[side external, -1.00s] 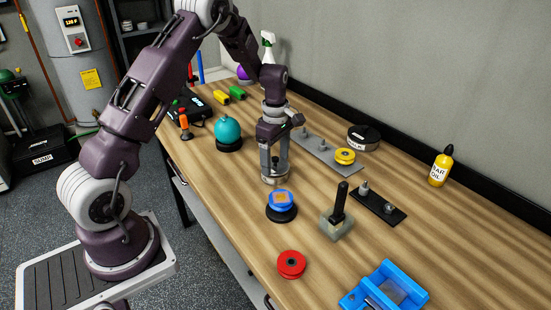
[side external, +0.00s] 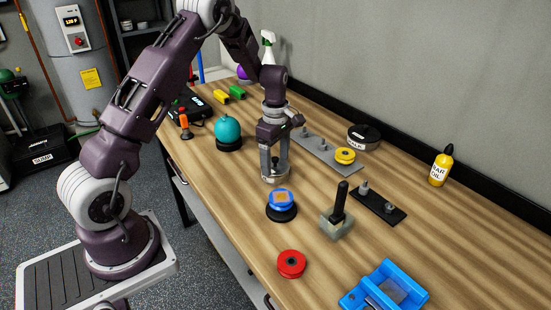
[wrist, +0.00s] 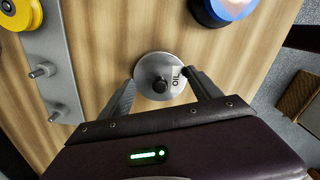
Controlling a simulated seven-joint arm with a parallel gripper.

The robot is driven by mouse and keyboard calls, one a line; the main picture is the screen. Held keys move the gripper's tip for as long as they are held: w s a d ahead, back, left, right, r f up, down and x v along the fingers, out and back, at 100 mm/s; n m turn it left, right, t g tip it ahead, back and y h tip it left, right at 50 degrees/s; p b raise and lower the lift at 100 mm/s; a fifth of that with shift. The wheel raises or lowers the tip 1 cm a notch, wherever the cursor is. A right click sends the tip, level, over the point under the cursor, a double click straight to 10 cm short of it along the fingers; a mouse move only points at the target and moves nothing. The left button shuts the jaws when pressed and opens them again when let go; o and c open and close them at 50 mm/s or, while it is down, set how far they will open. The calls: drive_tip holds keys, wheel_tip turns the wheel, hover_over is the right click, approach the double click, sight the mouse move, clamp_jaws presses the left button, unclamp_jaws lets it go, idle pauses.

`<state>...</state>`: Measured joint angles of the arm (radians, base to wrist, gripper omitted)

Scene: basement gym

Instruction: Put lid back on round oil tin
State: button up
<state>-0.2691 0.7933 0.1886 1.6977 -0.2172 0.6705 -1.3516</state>
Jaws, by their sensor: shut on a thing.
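The round oil tin (side external: 268,178) is a low grey metal cylinder on the wooden bench, directly under my gripper. Its lid (wrist: 150,66) is a round grey disc with a black knob in the middle, also showing between the fingers in the side view. A white OIL label shows at the right of the disc in the wrist view. My gripper (wrist: 160,76) points down with its two fingers on opposite sides of the lid, shut on it. The lid looks level and at the tin's top; whether it is fully seated is hidden.
A blue-topped black puck (side external: 281,205) stands close in front. A grey peg plate (side external: 318,152) with a yellow disc lies to the right. A teal ball on a black base (side external: 228,132) stands left. A black-handled block (side external: 337,220) and red disc (side external: 291,264) are nearer.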

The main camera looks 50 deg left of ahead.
idle(0.4)
drive_tip(key=o, duration=1.4)
drive_tip(key=shift+o, duration=0.3)
drive_tip(key=shift+r, duration=3.5)
drive_tip(key=shift+c, duration=0.4)
clamp_jaws()
